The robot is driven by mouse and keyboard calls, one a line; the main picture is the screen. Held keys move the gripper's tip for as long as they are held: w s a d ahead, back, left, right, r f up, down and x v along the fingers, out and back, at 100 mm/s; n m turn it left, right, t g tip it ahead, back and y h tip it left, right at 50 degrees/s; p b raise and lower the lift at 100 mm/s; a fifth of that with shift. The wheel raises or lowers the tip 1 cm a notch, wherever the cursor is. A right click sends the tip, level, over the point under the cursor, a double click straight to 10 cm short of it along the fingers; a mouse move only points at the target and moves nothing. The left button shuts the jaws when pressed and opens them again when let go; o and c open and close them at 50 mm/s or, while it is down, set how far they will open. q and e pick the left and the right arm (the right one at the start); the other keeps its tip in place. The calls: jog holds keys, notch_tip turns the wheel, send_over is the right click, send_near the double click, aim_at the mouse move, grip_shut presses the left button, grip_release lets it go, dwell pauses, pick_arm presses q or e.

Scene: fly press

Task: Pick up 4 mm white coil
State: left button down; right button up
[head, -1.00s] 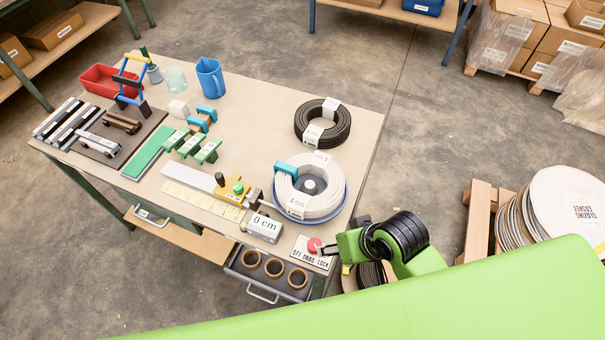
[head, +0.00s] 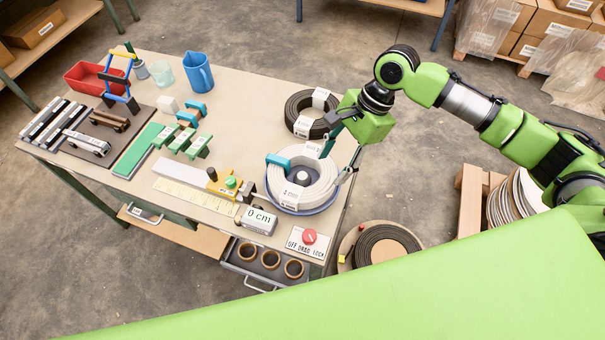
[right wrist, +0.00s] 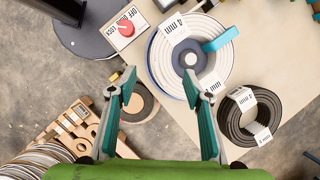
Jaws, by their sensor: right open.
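The white coil (head: 322,188) lies flat around the hub of a blue-rimmed round holder at the table's right edge. Its label reads 4 mm in the right wrist view (right wrist: 165,50). A blue clip (head: 280,160) sits across its left side. My right gripper (head: 338,163) is open and empty at the coil's outer right side. In the right wrist view its fingers (right wrist: 158,76) are spread; one overlaps the coil's edge and the other is over the floor beside the table. I cannot tell whether either touches the coil. My left gripper is not in view.
A black coil (head: 297,104) with white labels lies just behind the white one. In front are a 0 cm display (head: 257,221), a red knob (head: 309,236) on its plate, and a drawer with brown rings. A dark coil (head: 385,252) is lower, beyond the table's right edge.

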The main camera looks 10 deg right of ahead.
aim_at(313, 191)
jog(key=shift+m, duration=0.5)
jog(key=p+x, duration=0.1)
jog(key=x, duration=0.6)
jog(key=shift+w+f, duration=0.15)
jog(key=shift+w, duration=0.05)
jog(key=shift+a+f+p, duration=0.25)
jog(key=shift+f+p, duration=0.2)
jog(key=shift+f, duration=0.1)
jog(key=p+x, duration=0.1)
jog(key=x, duration=0.3)
jog(key=shift+a+f, duration=0.1)
grip_shut()
jog(key=shift+w, duration=0.1)
